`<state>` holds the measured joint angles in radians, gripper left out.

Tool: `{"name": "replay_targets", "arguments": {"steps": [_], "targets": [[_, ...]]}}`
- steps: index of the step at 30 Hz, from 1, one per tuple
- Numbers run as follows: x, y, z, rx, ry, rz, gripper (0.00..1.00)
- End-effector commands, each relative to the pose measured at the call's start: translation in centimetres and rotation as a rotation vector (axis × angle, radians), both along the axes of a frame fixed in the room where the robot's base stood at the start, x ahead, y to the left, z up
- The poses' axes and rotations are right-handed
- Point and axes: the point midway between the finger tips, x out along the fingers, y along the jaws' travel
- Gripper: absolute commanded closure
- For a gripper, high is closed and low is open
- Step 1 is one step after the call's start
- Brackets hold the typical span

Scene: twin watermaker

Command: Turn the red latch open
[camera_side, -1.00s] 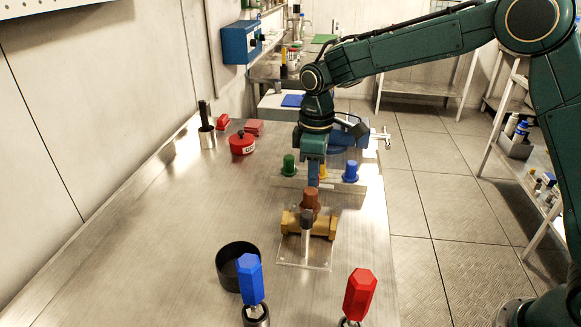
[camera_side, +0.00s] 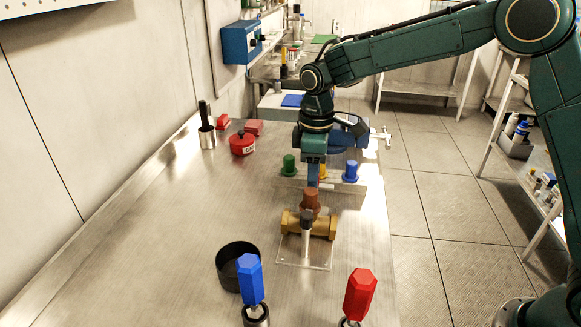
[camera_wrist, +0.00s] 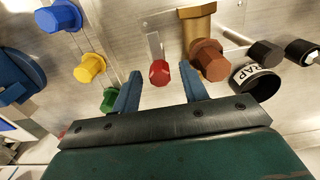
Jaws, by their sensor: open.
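The red latch shows in the wrist view as a faceted red knob (camera_wrist: 160,73) at the end of a narrow metal plate (camera_wrist: 155,45). My gripper (camera_wrist: 161,69) is open, with one blue finger on each side of the red knob in the picture. Gaps show between the knob and both fingers, and I see no contact. In the side view my gripper (camera_side: 314,184) points down just behind the brass valve (camera_side: 322,226) and its brown hex cap (camera_side: 310,200). The red knob is hidden there, behind the cap and the fingers.
Green (camera_side: 289,165) and blue (camera_side: 351,171) knobs flank my gripper; a yellow knob (camera_wrist: 90,67) shows in the wrist view. A black bin (camera_side: 230,270), blue handle (camera_side: 250,280) and red handle (camera_side: 360,294) stand nearer the camera. The table's left middle is clear.

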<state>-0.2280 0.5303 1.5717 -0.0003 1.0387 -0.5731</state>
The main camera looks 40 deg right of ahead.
Motion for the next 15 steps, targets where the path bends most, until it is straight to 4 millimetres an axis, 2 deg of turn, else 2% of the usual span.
{"name": "replay_targets", "arguments": {"steps": [8, 15], "targets": [[0.0, 0.0, 1.5, 0.0, -0.003, -0.001, 0.56], [0.1, 0.0, 4.8, 0.001, -0.005, 0.0, 0.56]]}}
